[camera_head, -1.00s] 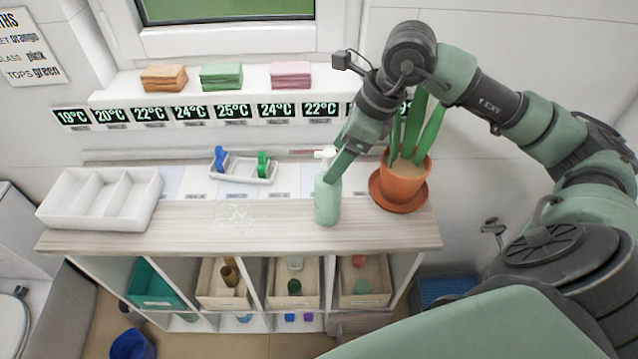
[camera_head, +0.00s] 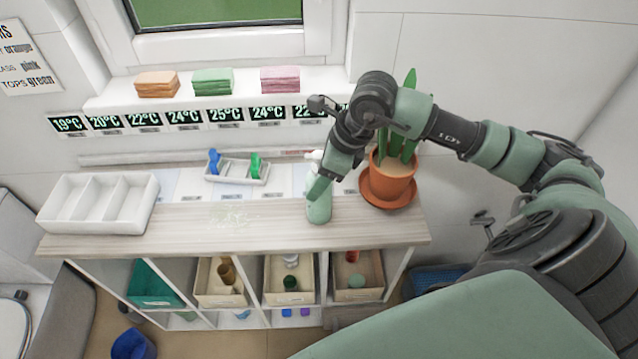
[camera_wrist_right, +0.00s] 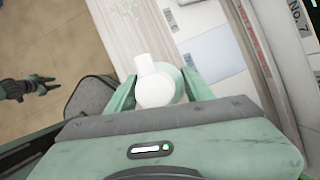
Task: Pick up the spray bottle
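The spray bottle (camera_head: 319,209) has a pale green body and a white spray head. It stands upright on the wooden counter top (camera_head: 130,231), left of the potted plant. My right gripper (camera_head: 316,180) reaches down around its upper part and hides much of it in the head view. In the right wrist view, the white spray head (camera_wrist_right: 155,82) lies between the two green fingers of my right gripper (camera_wrist_right: 160,92), which are spread on either side; firm contact does not show. My left gripper (camera_wrist_right: 46,84) shows small over the floor in that view, its fingers apart and empty.
A terracotta plant pot (camera_head: 388,182) on a saucer stands close right of the bottle. A small white rack (camera_head: 237,172) with blue and green items is at the back. An empty white divided tray (camera_head: 98,205) stands left.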

